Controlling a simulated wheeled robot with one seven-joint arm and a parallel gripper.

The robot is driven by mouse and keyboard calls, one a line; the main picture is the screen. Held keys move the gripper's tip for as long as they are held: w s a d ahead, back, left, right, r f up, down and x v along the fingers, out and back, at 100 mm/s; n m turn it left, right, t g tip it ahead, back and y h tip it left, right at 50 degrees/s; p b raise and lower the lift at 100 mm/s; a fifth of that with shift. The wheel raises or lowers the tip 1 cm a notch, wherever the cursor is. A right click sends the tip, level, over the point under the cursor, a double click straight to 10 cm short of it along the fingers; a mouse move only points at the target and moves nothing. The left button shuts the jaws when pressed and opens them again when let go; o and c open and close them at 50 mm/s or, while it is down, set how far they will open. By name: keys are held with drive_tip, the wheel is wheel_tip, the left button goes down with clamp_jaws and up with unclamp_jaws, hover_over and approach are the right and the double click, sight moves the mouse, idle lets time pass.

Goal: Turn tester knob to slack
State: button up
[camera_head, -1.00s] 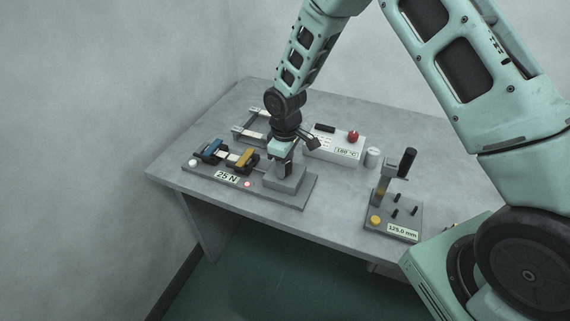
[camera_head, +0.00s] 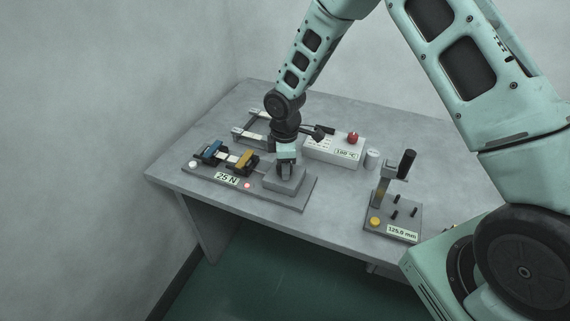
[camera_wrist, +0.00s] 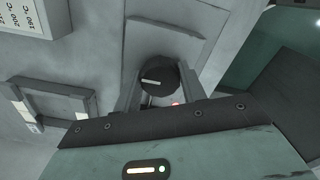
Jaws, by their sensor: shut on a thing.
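My gripper (camera_head: 286,174) points down over this block. In the wrist view the dark round knob (camera_wrist: 160,77) has a pale pointer line lying roughly level across the picture. My gripper's fingers (camera_wrist: 158,88) are shut on the knob from both sides. In the head view the gripper mostly hides the knob.
At right is a gauge stand (camera_head: 392,213) with a black lever and "125.0 mm". A metal frame (camera_head: 250,130) lies behind the tester.

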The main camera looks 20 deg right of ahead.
drive_tip(key=o, duration=1)
wheel_tip(320, 180, up, 18)
drive_tip(key=shift+f+b, duration=0.25)
drive_tip(key=shift+b, duration=0.8)
drive_tip(key=s+a+r+m, duration=0.1)
drive_tip(key=s+a+r, duration=0.15)
drive_tip(key=s, duration=0.45)
drive_tip(key=s+a+r+m, duration=0.1)
drive_tip(key=s+a, duration=0.3)
drive_tip(key=s, duration=0.3)
drive_tip(key=s+m, duration=0.1)
drive_tip(key=s, duration=0.4)
drive_tip(key=s+m, duration=0.2)
drive_tip(key=s, duration=0.4)
drive_tip(key=s+m, duration=0.2)
drive_tip(key=s, duration=0.3)
drive_tip(key=shift+s+y, duration=0.25)
drive_tip(key=shift+y, duration=0.05)
